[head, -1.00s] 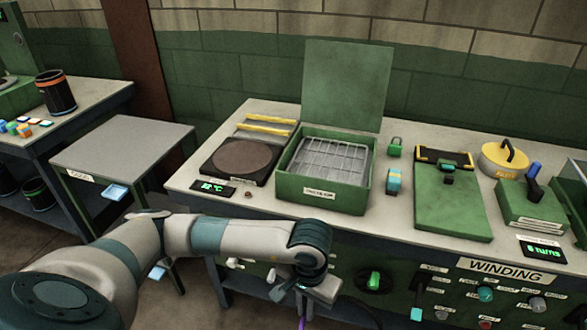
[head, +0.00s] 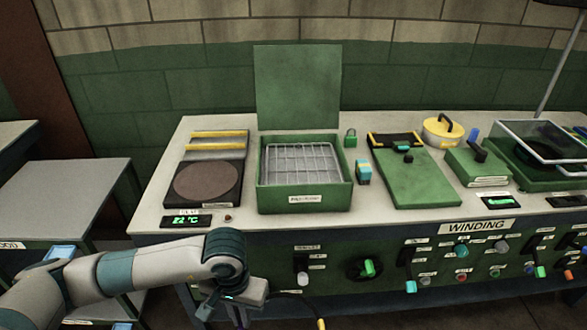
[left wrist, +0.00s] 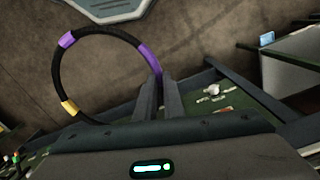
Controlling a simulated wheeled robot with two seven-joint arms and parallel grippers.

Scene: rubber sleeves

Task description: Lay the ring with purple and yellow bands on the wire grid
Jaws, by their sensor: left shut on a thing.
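My left gripper (head: 236,314) is low in front of the bench, below the bench top. In the left wrist view its fingers (left wrist: 160,100) are shut on the black ring (left wrist: 57,72) near a purple band (left wrist: 149,57). The ring also has another purple band and a yellow band; it hangs over the floor. In the head view a dark arc of the ring with a yellow band (head: 321,323) shows at the bottom edge. The wire grid (head: 300,160) lies inside a green open box (head: 263,196) on the bench, its lid upright. My right gripper is not in view.
A dark round plate (head: 208,182) sits left of the box. The bench front (head: 420,256) carries knobs and levers near my left gripper.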

